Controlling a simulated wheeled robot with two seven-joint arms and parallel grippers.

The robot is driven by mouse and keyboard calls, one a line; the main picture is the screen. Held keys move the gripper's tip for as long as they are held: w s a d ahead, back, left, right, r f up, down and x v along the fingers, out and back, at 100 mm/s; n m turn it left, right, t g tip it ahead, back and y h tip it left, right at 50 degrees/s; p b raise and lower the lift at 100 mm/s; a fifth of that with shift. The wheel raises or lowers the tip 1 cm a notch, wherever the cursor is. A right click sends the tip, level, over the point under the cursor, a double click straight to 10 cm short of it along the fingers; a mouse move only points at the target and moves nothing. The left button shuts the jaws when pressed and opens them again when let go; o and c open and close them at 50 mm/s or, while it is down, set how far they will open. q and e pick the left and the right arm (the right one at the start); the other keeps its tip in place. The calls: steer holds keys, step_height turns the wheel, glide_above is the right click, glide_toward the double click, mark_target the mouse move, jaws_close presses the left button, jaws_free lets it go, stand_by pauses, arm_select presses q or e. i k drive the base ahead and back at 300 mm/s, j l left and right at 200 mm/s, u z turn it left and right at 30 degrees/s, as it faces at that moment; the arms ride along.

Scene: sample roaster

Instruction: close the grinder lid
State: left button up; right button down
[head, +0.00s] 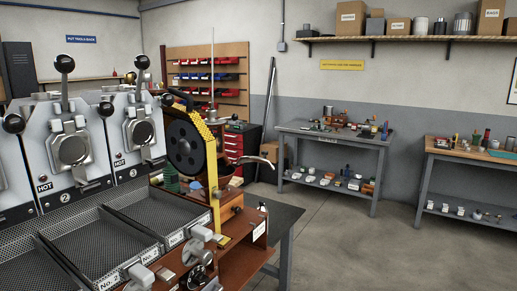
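I cannot pick out a grinder or its lid for certain in the head view. Small machines and parts stand on the grey workbench (350,139) against the back wall, too small to tell apart. Neither of my grippers shows in this view.
The sample roaster fills the left, with numbered grey fronts, ball-topped levers (64,64), mesh cooling trays (91,240) and a black wheel (185,146) beside a yellow guard. A wooden bench (468,154) stands at right. A high shelf (400,38) holds boxes. The grey floor (350,245) is clear.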

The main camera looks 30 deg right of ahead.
mark_target(247, 159)
steer(key=i+l+u, duration=0.1)
steer(key=l, duration=0.3)
steer(key=i+l, duration=0.15)
steer(key=l, duration=0.25)
steer(key=i+l+u, duration=0.15)
steer(key=l, duration=0.25)
steer(key=l+u, duration=0.1)
steer(key=l, duration=0.3)
steer(key=i+l, duration=0.1)
steer(key=l, duration=0.6)
steer(key=i+l, duration=0.15)
steer(key=l, duration=0.15)
